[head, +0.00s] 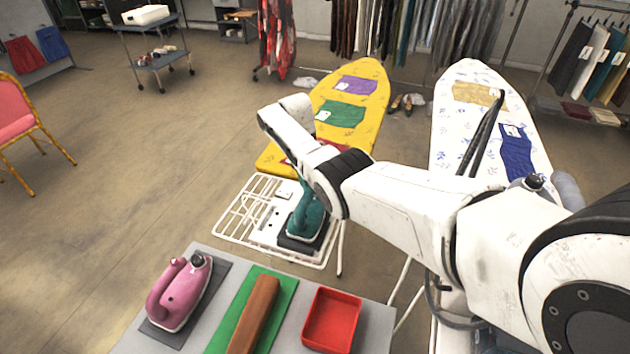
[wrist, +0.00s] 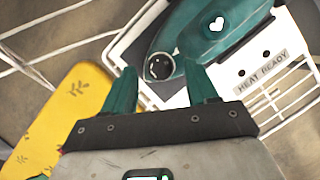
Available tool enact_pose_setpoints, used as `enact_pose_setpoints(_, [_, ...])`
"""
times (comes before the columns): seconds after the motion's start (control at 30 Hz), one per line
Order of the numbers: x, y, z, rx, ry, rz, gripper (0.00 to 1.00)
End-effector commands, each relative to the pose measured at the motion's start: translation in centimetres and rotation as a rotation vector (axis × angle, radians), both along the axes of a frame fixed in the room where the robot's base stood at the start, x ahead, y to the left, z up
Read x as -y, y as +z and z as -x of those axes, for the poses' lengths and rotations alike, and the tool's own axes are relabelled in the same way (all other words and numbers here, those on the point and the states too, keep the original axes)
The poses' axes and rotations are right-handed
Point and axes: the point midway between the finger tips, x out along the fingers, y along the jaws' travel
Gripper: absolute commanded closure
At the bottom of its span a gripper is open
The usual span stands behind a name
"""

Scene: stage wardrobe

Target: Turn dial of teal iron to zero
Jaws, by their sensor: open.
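The teal iron (head: 308,218) stands on a dark pad on the white wire rack (head: 232,222) at the end of the yellow ironing board. My arm hides part of it in the head view. In the wrist view, the teal iron (wrist: 228,28) lies beyond my fingers, with its round black dial (wrist: 159,66) facing the camera. My gripper (wrist: 163,82) is open, its two teal fingers apart. In the picture the dial lies between the fingertips; I cannot tell whether they touch it. The dial's setting is too small to read.
The yellow ironing board (head: 372,88) carries folded cloths. A white patterned board (head: 450,130) stands to the right. In front, a grey table (head: 222,268) holds a pink iron (head: 182,290), a brown block (head: 255,315) on green cloth and a red tray (head: 333,318). Open floor lies left.

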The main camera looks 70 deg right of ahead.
Motion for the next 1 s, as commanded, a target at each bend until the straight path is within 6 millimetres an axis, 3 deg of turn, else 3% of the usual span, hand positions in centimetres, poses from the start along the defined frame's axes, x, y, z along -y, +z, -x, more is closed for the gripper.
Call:
enact_pose_setpoints(0.27, [0.4, 1.6, -0.7, 0.003, 0.000, 0.003, 0.42])
enact_pose_setpoints(0.6, [1.6, 7.9, -2.9, 0.001, 0.000, 0.002, 0.42])
enact_pose_setpoints(1.0, [2.0, 10.0, -3.7, -0.001, 0.000, 0.000, 0.42])
